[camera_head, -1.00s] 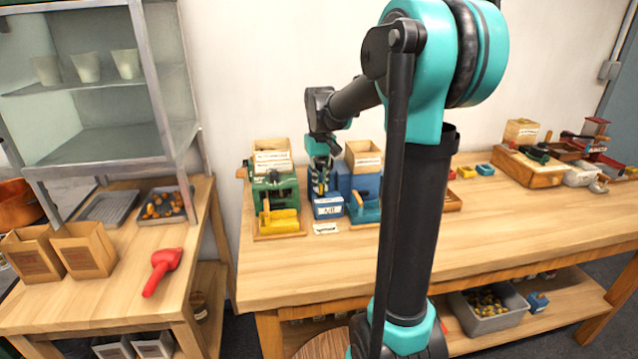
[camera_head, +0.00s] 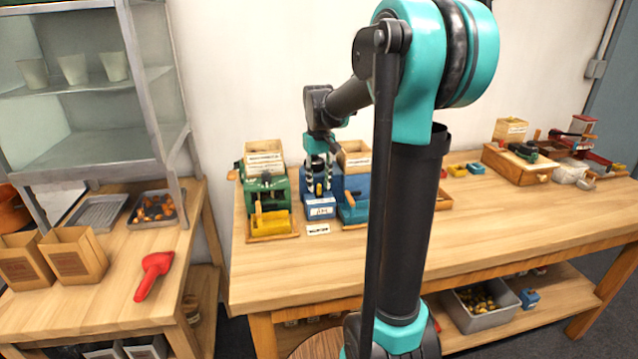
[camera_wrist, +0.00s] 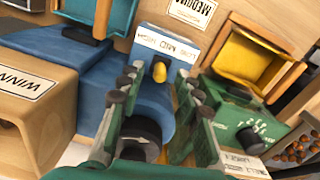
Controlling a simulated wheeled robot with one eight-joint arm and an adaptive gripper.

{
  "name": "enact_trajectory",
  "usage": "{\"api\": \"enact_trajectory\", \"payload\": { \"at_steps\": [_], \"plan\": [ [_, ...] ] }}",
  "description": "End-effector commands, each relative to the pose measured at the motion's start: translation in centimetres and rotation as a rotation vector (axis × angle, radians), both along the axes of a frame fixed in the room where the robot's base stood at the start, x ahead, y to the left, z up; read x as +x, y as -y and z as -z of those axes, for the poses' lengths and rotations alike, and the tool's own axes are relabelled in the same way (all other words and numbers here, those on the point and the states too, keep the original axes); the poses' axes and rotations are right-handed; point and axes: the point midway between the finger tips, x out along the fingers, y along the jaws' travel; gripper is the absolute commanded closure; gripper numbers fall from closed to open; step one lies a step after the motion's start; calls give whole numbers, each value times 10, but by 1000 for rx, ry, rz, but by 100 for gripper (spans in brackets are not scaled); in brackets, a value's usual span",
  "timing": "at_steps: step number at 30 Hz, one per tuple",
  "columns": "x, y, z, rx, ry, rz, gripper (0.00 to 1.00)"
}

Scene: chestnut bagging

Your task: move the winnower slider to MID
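The blue winnower (camera_head: 355,186) stands on the long wooden table, beside a green machine. In the wrist view its blue body (camera_wrist: 150,98) carries a white LOW-MID-HIGH label (camera_wrist: 166,46), which appears upside down. The yellow slider knob (camera_wrist: 160,72) shows just below this label; I cannot tell exactly which mark it is at. My gripper (camera_wrist: 162,88) is open, one finger on each side of the knob, with visible gaps. In the head view my gripper (camera_head: 319,178) points down at the winnower's front; the knob is hard to make out there.
The green machine (camera_head: 266,192) with a yellow tray stands close on the left in the head view. Wooden boxes top both machines. A wooden tool station (camera_head: 515,162) is at the far right. The table middle (camera_head: 470,222) is clear. A red scoop (camera_head: 152,274) lies on the left table.

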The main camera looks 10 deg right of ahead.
Motion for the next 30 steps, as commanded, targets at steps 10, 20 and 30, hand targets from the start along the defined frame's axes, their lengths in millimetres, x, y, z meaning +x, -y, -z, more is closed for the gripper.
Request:
{"api": "enact_trajectory", "payload": {
  "at_steps": [10, 20, 30],
  "plan": [
    [-1, 0, -63, 0, 0, 0, 66],
    [0, 0, -109, 0, 0, 0, 66],
    [0, 0, -114, 0, 0, 0, 66]
  ]
}}
